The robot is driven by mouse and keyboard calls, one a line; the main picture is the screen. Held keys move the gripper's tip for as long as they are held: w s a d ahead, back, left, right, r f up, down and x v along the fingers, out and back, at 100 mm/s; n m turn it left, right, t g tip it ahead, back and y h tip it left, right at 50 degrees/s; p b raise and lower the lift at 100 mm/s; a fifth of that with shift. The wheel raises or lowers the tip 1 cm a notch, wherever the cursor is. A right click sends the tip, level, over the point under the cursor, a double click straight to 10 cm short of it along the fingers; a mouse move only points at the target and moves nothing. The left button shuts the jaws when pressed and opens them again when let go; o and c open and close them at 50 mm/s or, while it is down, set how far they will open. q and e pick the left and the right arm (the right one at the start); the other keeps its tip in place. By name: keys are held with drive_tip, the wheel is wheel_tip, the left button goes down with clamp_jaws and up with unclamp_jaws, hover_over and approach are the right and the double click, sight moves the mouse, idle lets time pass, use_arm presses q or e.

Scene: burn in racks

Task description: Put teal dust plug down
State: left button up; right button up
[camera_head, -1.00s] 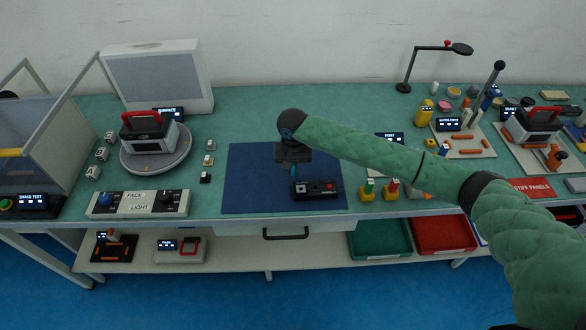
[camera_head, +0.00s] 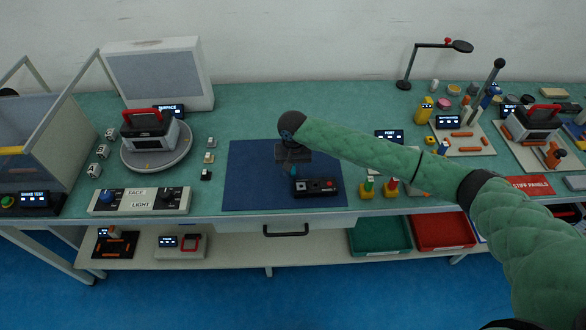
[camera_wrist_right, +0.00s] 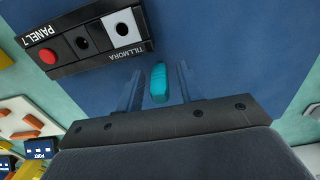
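The teal dust plug (camera_wrist_right: 158,82) shows in the right wrist view between the two fingers of my right gripper (camera_wrist_right: 160,76), with a visible gap on each side. In the head view, the right gripper (camera_head: 292,165) points down over the blue mat (camera_head: 256,170), and a bit of teal shows at its fingertips. I cannot tell whether the plug touches the mat. The black panel module (camera_head: 316,187) lies on the mat just right of the gripper. It also shows in the wrist view (camera_wrist_right: 85,44), with a red button and dark and light ports. My left gripper is not in view.
A turntable (camera_head: 156,158) with a red-handled device and a face/light control box (camera_head: 139,201) are on the left. The mat's left part is clear. Green (camera_head: 379,236) and red (camera_head: 443,231) bins sit below.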

drive_tip(key=shift+r, duration=0.2)
wheel_tip(320, 180, up, 11)
drive_tip(key=b, duration=0.3)
drive_tip(key=shift+f, duration=0.2)
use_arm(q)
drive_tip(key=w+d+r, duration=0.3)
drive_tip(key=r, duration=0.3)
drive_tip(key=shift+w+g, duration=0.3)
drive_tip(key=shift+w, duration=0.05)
use_arm(e)
drive_tip(key=shift+r, duration=0.65)
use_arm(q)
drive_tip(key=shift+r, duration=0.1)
